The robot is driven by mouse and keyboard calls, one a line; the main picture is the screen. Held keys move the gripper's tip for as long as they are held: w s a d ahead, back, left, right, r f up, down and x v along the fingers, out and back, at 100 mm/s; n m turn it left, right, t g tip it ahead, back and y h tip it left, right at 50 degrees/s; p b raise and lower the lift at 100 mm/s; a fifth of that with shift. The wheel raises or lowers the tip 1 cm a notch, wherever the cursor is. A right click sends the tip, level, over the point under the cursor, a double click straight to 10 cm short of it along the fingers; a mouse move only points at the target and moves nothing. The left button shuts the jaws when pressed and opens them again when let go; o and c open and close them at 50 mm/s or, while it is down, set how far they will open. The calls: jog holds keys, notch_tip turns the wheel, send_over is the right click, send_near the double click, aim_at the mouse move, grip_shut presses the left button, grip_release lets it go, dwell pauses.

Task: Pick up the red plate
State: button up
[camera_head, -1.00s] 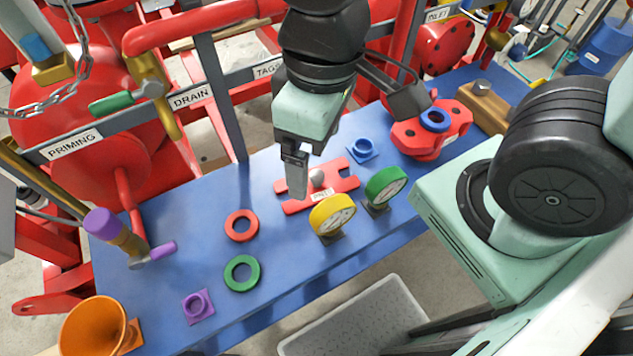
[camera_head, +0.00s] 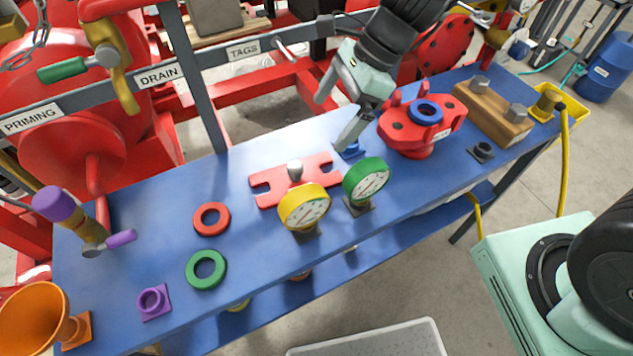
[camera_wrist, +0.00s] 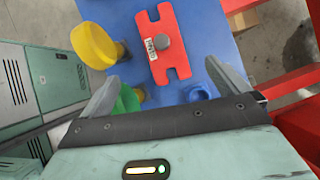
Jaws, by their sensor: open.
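The red plate (camera_head: 268,191) lies flat on the blue bench. It is H-shaped, with slots at its ends, a grey knob (camera_head: 294,170) in the middle and a small white label. My gripper (camera_head: 331,124) is open and empty, above the bench, up and to the right of the plate in the head view. In the wrist view the plate (camera_wrist: 165,62) lies beyond my spread fingertips (camera_wrist: 163,77), its near end roughly between them in the picture. The fingers are apart from it. The head view does not show clearly how high they are.
A yellow gauge (camera_head: 303,207) stands right in front of the plate, with a green gauge (camera_head: 366,180) to its right. A blue fitting (camera_head: 351,150) sits near my fingertip. A red flange (camera_head: 400,132) stands farther right. Red (camera_head: 211,219) and green rings (camera_head: 206,270) lie left.

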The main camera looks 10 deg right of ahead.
aim_at(295, 167)
jog(key=b+x, duration=0.2)
jog(key=x, duration=1.4)
jog(key=shift+a+f, duration=0.25)
jog(key=shift+f, duration=0.05)
jog(key=c, duration=1.3)
jog(key=shift+r, duration=0.15)
